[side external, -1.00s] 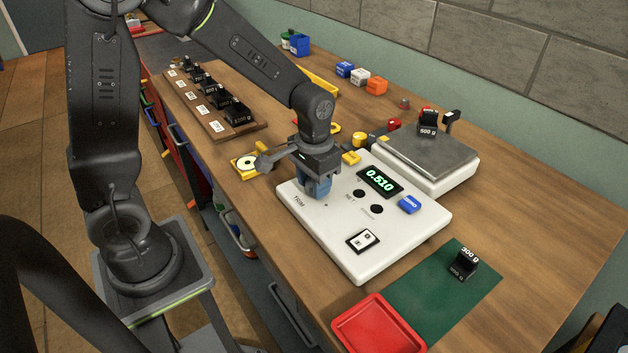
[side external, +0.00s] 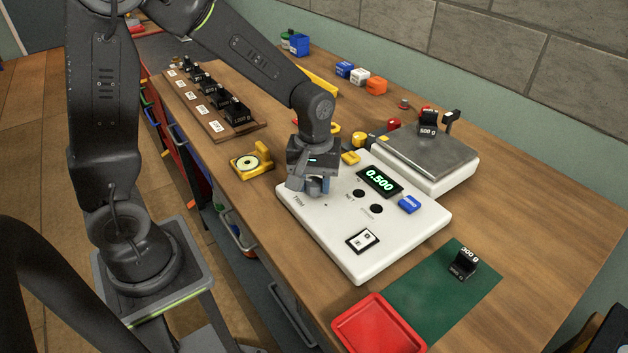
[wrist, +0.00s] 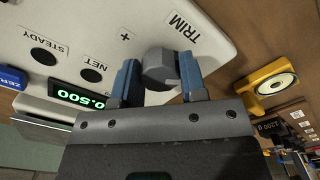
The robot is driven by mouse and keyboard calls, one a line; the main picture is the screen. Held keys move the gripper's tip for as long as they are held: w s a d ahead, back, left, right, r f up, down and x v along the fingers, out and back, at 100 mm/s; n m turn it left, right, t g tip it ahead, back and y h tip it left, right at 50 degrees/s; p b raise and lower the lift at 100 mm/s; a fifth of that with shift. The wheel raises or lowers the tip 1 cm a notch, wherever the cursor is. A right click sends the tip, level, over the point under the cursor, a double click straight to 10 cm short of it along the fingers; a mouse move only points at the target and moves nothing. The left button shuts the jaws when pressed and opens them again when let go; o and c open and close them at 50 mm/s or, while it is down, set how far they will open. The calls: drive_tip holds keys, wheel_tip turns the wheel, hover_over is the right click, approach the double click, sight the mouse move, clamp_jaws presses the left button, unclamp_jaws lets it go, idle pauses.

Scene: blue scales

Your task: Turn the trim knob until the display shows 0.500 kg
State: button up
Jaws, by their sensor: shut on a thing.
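The trim knob (wrist: 160,68) is a grey faceted knob beside the TRIM label in the wrist view. My gripper (wrist: 160,78) is shut on it, with a blue finger on each side. In the side view my gripper (side external: 316,188) hides the knob at the left end of the white control panel (side external: 350,264). The display (side external: 380,181) reads 0.500 in green, and it also shows 0.500 in the wrist view (wrist: 84,99). A black 500 g weight (side external: 428,131) stands on the scale's metal plate (side external: 430,158).
A blue button (side external: 409,204) and a switch (side external: 362,241) sit on the panel. A green mat (side external: 420,305) with a 300 g weight (side external: 464,263) and a red tray (side external: 378,328) lie in front. A yellow device (side external: 250,163) stands left of my gripper.

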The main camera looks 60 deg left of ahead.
sight(313, 182)
idle(0.4)
drive_tip(key=o, duration=0.9)
drive_tip(key=shift+o, duration=0.2)
drive_tip(key=shift+r, duration=0.15)
wheel_tip(313, 182, up, 14)
drive_tip(key=shift+f, duration=0.2)
drive_tip(key=shift+s, duration=0.1)
drive_tip(key=s+r+m+t, duration=0.1)
drive_tip(key=s+m+t, duration=0.4)
drive_tip(key=s+m, duration=0.4)
drive_tip(key=s, duration=0.4)
drive_tip(key=shift+s+d+r+m+t, duration=0.2)
drive_tip(key=shift+d+m+t, duration=0.1)
drive_tip(key=shift+d, duration=0.1)
